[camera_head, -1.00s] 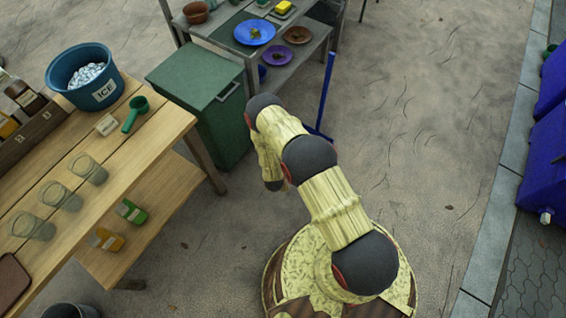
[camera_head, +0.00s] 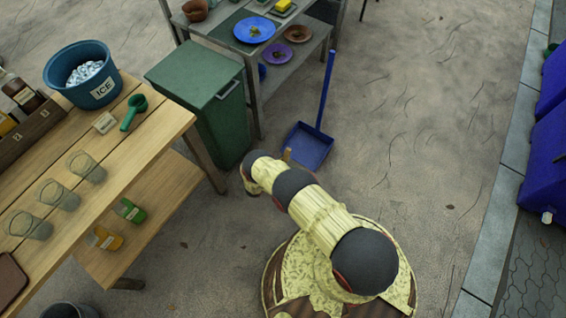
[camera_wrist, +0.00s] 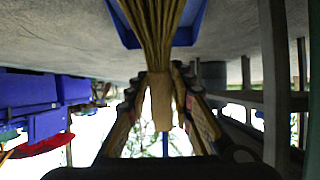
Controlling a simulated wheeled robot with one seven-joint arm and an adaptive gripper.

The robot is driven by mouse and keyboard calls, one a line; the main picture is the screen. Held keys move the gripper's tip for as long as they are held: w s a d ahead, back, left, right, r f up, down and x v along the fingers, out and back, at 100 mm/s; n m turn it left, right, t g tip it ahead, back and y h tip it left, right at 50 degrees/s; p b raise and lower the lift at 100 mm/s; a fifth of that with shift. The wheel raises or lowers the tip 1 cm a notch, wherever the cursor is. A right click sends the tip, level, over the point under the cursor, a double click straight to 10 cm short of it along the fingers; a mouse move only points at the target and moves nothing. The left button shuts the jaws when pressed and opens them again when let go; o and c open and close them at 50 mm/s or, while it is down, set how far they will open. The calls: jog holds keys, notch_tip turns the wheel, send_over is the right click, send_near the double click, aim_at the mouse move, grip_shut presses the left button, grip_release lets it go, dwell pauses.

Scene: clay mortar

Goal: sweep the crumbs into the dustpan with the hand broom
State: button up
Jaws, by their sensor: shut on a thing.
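The blue dustpan (camera_head: 301,150) lies on the ground with its long handle standing up, right of the green bin. It also shows at the top of the wrist view (camera_wrist: 188,32). My gripper (camera_wrist: 165,80) is shut on the hand broom (camera_wrist: 154,30), whose straw bristles reach over the dustpan in the wrist view. I cannot tell whether the bristles touch it. In the head view my arm hides the gripper and most of the broom; a small tan piece at the dustpan's near edge may be part of it. I cannot make out any crumbs.
A green bin (camera_head: 205,95) and a grey shelf (camera_head: 285,68) with plates stand close behind and left of the dustpan. A wooden table (camera_head: 100,160) with glasses and an ice bucket (camera_head: 88,75) is at left. Ground at right is clear up to the kerb.

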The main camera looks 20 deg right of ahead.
jog(key=shift+f+b, duration=1.85)
jog(key=shift+f, duration=1.6)
jog(key=shift+d, duration=0.1)
jog(key=shift+w+d+f, duration=0.15)
jog(key=shift+w+d, duration=0.55)
jog(key=shift+d, duration=0.25)
jog(key=shift+w+d+f, duration=0.15)
jog(key=shift+w+d, duration=0.55)
jog(key=shift+d, duration=0.25)
jog(key=shift+w+d+f, duration=0.15)
jog(key=shift+w+d, duration=0.55)
jog(key=shift+d, duration=0.25)
grip_shut()
jog(key=w+d, duration=0.2)
jog(key=shift+w+d+r, duration=0.1)
jog(key=shift+d+r, duration=0.05)
jog(key=shift+d, duration=0.25)
